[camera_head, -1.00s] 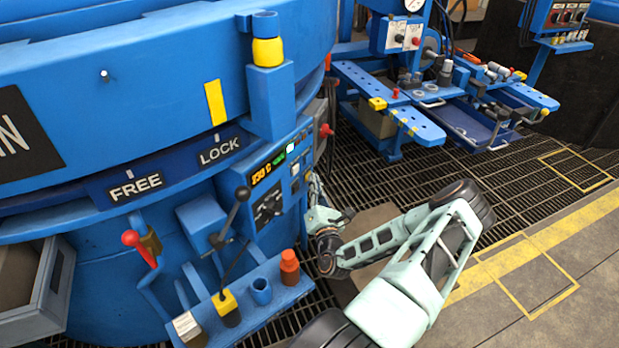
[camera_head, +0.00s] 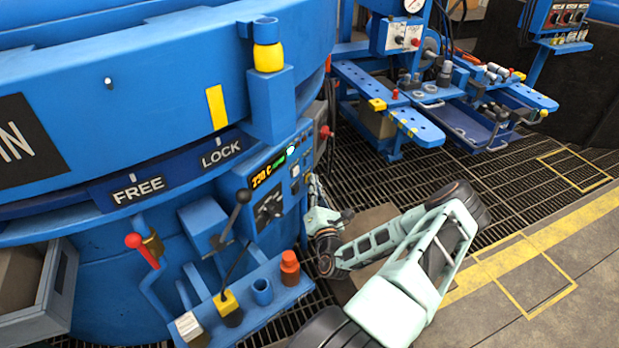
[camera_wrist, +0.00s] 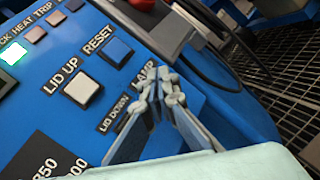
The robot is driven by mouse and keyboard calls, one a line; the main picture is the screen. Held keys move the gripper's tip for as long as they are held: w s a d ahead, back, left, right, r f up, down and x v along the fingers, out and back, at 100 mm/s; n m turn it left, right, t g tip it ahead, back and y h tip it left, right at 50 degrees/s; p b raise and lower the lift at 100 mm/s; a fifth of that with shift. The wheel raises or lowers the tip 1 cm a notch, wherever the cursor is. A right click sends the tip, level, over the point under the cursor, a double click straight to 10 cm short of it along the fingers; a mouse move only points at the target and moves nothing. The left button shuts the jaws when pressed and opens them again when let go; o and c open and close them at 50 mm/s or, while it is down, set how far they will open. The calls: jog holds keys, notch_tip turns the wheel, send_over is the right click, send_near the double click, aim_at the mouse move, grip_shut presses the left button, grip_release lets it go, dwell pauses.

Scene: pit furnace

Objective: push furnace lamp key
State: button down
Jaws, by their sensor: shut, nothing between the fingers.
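The furnace control panel (camera_head: 268,190) is on the blue furnace side in the head view. In the wrist view it shows a white LID UP key (camera_wrist: 81,88) and a blue RESET key (camera_wrist: 116,51). The LAMP label (camera_wrist: 143,68) shows beside my gripper (camera_wrist: 159,82), and the LID DOWN label (camera_wrist: 112,114) is below it. The lamp key itself is hidden behind the fingers. My gripper is shut and empty, with its tips at the panel over that spot. I cannot tell whether they touch. In the head view the gripper is small, by the panel's right edge.
A lit green indicator (camera_wrist: 13,54) is at the panel's upper left in the wrist view. A lever (camera_head: 235,215) and a shelf with a red-orange cylinder (camera_head: 290,268) stand in front of the panel. A blue tool bench (camera_head: 420,130) is behind; grating is open at right.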

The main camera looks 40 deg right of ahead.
jog(key=s+d+p, duration=0.1)
jog(key=s, duration=0.5)
jog(key=shift+d, duration=0.35)
jog(key=shift+w, duration=0.1)
dwell(0.4)
